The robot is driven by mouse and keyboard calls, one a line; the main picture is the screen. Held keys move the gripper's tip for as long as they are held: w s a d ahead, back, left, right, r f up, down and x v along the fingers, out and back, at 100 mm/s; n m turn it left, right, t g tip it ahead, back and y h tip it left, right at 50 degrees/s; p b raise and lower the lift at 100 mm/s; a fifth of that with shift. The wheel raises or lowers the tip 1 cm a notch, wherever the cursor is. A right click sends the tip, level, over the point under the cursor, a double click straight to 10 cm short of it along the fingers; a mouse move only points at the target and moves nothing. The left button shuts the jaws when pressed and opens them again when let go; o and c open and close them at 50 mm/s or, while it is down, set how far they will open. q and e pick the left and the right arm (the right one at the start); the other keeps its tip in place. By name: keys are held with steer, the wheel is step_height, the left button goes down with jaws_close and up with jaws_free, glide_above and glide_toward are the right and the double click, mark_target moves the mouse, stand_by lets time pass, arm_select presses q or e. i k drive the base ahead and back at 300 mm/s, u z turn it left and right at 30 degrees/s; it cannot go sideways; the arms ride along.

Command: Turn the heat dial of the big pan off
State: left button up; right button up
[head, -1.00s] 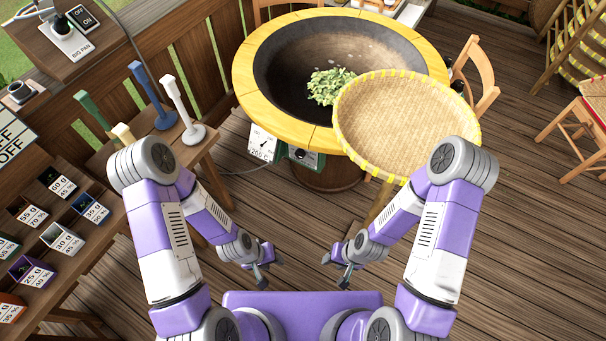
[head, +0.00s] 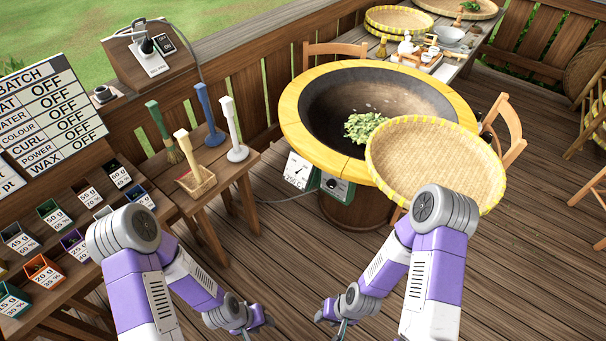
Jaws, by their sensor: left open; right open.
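The big pan (head: 315,108) is a dark bowl in a broad yellow rim, with a small heap of green leaves (head: 363,126) inside. On its front, below the rim, is a green panel with a dark round heat dial (head: 331,184); its setting is too small to read. A white temperature gauge (head: 298,171) is left of it. My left gripper (head: 256,326) is open and empty at the bottom, below and left of the dial. My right gripper (head: 335,322) is open and empty at the bottom, below the dial. Both are apart from the pan.
A woven tray (head: 435,160) with a yellow rim stands against the pan's right front. A small table (head: 222,165) with brushes and mallet-like tools is to the left. A switch box (head: 155,60) stands on a ledge behind. Open floor lies before the pan.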

mark_target(331, 184)
steer(key=u, duration=0.35)
steer(key=i, duration=0.85)
steer(key=z, duration=0.65)
steer(key=i, duration=0.7)
steer(key=z, duration=0.65)
steer(key=k, duration=0.4)
steer(key=z, duration=2)
steer(key=k, duration=0.75)
steer(key=u, duration=1.55)
steer(key=i, duration=0.15)
steer(key=z, duration=0.05)
